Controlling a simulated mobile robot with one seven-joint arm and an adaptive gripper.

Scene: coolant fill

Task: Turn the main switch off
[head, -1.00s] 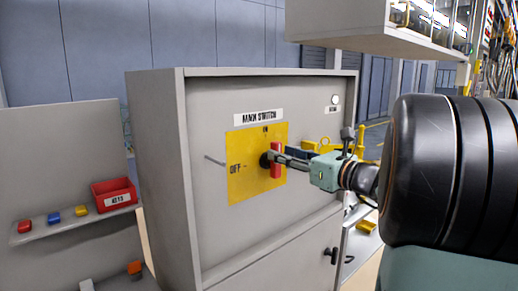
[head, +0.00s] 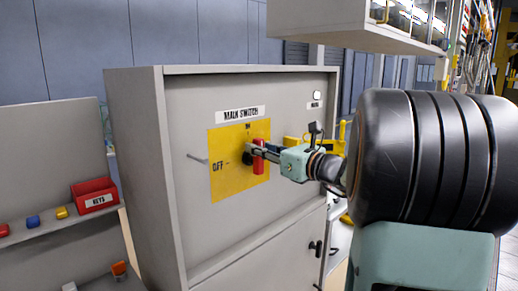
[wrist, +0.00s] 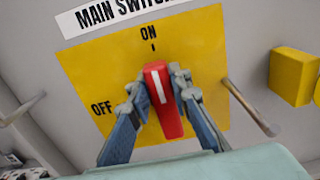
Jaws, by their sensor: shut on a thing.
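The main switch is a red handle (head: 258,157) on a yellow plate (head: 222,184) on the grey cabinet front. In the wrist view the red handle (wrist: 162,100) carries a white line that points up near the ON mark, with OFF to the left. My gripper (head: 252,155) is shut on the red handle. In the wrist view the fingers of my gripper (wrist: 158,98) stand on either side of it. The lower part of the handle's mount is hidden behind the fingers.
A metal rod (wrist: 250,107) sticks out right of the plate, and another rod (head: 197,158) sticks out at its left. A red KEYS bin (head: 97,196) stands on a shelf at left. A wall cabinet (head: 375,38) hangs above right.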

